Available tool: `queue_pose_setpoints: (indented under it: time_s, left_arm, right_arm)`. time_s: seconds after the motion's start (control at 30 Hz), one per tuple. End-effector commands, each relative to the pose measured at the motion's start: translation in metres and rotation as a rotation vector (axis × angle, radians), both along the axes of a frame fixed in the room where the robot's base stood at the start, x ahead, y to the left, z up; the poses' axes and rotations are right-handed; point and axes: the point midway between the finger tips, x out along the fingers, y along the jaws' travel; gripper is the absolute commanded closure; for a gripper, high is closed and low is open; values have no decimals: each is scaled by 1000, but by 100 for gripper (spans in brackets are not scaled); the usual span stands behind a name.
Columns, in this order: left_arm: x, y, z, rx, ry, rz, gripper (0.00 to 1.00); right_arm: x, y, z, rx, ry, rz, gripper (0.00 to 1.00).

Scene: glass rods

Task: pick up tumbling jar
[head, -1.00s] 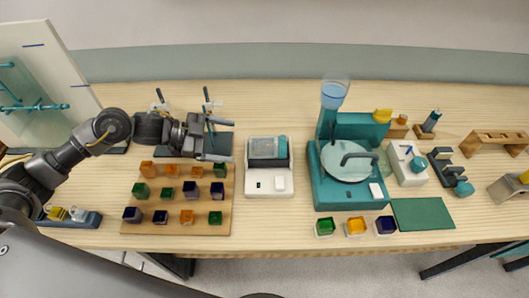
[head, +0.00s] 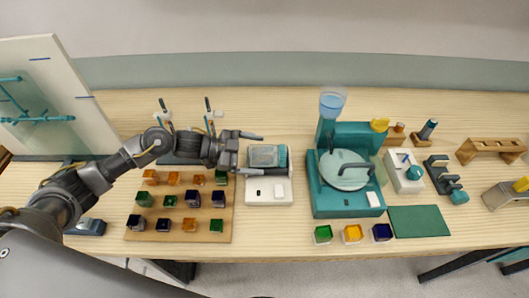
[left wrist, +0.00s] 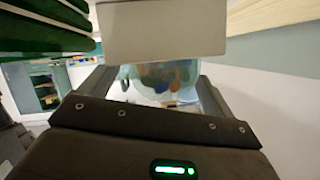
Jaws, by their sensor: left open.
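The jar (head: 264,156), which I take to be the tumbling jar, is see-through with a teal end. It lies in the top of a small white machine (head: 256,198) near the middle of the table. My left gripper (head: 254,154) is open and reaches from the left to the jar, its two fingers along the jar's far and near sides. I cannot tell whether they touch it. In the left wrist view a clear, rounded body (left wrist: 165,78), likely the jar, shows between the fingers, partly hidden by a pale block (left wrist: 160,28). My right gripper is not in view.
A wooden board (head: 180,236) with several coloured cubes lies left of the white machine. A teal machine (head: 320,205) with a round plate stands to its right. Three small coloured trays and a green mat (head: 420,222) lie near the front edge. Thin upright rods stand behind my left gripper.

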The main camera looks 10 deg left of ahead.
Motion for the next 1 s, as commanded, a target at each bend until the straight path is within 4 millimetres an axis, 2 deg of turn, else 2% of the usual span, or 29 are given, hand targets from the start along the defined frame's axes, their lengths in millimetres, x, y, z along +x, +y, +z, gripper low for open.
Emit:
queue_pose_setpoints:
  time_s: [0.13,0.4,0.83,0.87,1.0]
  left_arm:
    - [6,-15,-4,-2,0,-1,12]
    - [7,-17,-7,-1,-1,-1,12]
    - [7,-17,-6,-1,-1,-1,66]
    - [7,-17,-6,-1,-1,-1,70]
    - [7,-17,-5,-2,-3,-1,70]
  right_arm:
    - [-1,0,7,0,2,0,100]
    - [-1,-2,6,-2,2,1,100]
    - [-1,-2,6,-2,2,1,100]
    - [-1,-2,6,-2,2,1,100]
    - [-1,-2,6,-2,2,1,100]
